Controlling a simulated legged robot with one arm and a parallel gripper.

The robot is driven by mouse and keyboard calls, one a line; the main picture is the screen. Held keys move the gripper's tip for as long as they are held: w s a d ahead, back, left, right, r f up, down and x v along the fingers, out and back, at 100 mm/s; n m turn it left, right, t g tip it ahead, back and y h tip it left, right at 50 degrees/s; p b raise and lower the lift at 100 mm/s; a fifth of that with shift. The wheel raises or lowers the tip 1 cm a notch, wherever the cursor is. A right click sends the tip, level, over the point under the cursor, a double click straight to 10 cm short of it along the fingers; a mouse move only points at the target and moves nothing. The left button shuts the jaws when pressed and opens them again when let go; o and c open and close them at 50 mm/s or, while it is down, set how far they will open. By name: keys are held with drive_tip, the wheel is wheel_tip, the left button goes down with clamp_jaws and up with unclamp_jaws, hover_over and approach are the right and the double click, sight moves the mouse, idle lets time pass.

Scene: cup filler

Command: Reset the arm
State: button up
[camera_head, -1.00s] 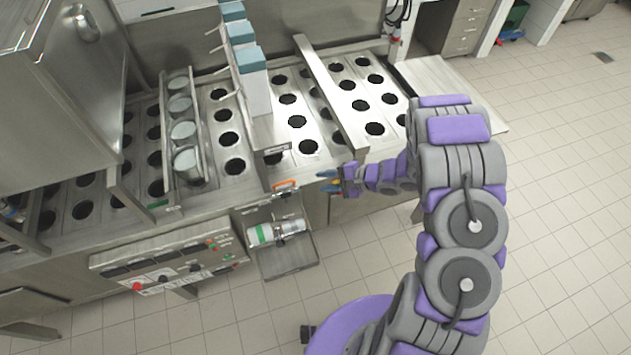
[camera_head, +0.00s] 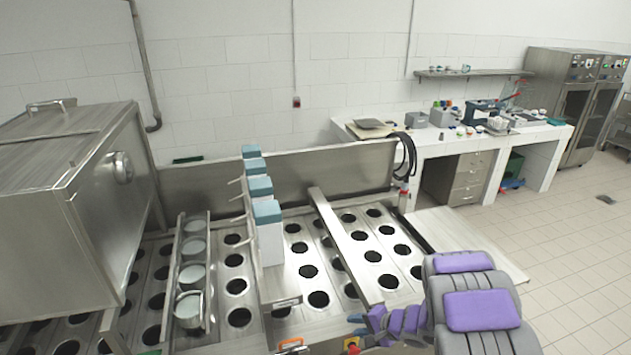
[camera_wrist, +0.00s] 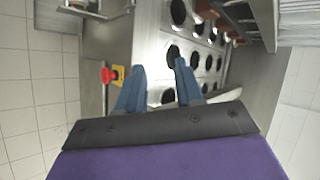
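My gripper (camera_wrist: 158,80) shows in the wrist view with its two blue fingers apart and nothing between them. Dark machine holes lie beyond the fingertips. In the head view my gripper (camera_head: 356,326) is at the front edge of the steel filling machine (camera_head: 290,312), right of the middle, with my arm running to the lower right. A red button (camera_wrist: 106,75) on a yellow plate is just left of the left finger in the wrist view; I cannot tell if they touch.
A rack (camera_head: 178,268) of clear cups stands on the machine's left part. Blue-topped dispensers (camera_head: 268,235) rise in the middle. A steel cabinet (camera_head: 85,215) stands at left. A white bench (camera_head: 440,150) with small equipment is at the back. The tiled floor (camera_head: 570,235) at right is open.

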drive_tip(key=w+d+r+n+t+h+b, duration=0.1)
drive_tip(key=d+r+h+b, duration=0.1)
drive_tip(key=d+r+h, duration=0.3)
drive_tip(key=w+d+n+t+h+b, duration=0.1)
drive_tip(key=w+d+h+b, duration=0.15)
drive_tip(key=d, duration=0.35)
drive_tip(key=s+d+r+n+g+h+b, duration=0.1)
drive_tip(key=s+d+r+g+h+b, duration=0.15)
drive_tip(key=s, duration=0.55)
drive_tip(key=s+d+r+g+h+b, duration=0.1)
drive_tip(key=s+d+r+h+b, duration=0.2)
drive_tip(key=s, duration=0.5)
drive_tip(key=s+a+f+n+g+y+b, duration=0.1)
drive_tip(key=s+a+n+g+b, duration=0.1)
drive_tip(key=s+a, duration=0.3)
drive_tip(key=s+a+f+n+g+y+b, duration=0.2)
drive_tip(key=s+a, duration=0.3)
drive_tip(key=s, duration=0.8)
drive_tip(key=s+a+f+n+g+y+b, duration=0.1)
drive_tip(key=s+a+b, duration=0.3)
drive_tip(key=s, duration=0.6)
drive_tip(key=shift+a+f+n+g+y+b, duration=0.2)
drive_tip(key=shift+a+n+g+y+b, duration=0.1)
drive_tip(key=shift+a+n+g+y, duration=0.4)
